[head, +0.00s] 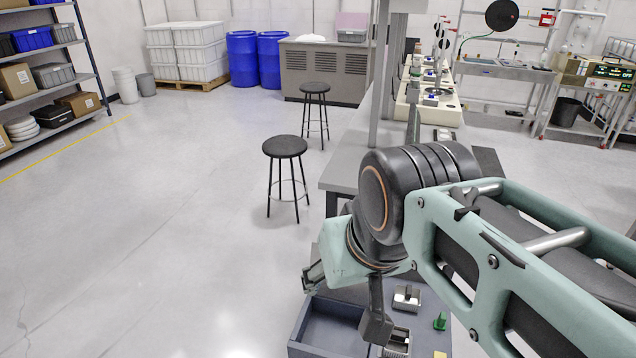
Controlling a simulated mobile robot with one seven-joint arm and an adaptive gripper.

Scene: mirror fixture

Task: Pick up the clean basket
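Two small metal items with the look of baskets are in the head view, on the low surface below my arm. One (407,297) is silvery with a dark part on top. The other (398,342) is slotted and near the bottom edge, partly hidden by a finger of my gripper. I cannot tell which is the clean basket. My gripper (346,298) is above the left part of this surface, its two fingers wide apart. It appears open, with nothing seen between the fingers. My wrist and forearm hide much of the area behind.
A grey-blue open tray (303,334) lies under my gripper. A small green item (440,322) stands right of the metal items. A long bench (345,172) stands behind my arm. Two black stools (285,147) (316,88) stand left of it. The floor at left is clear.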

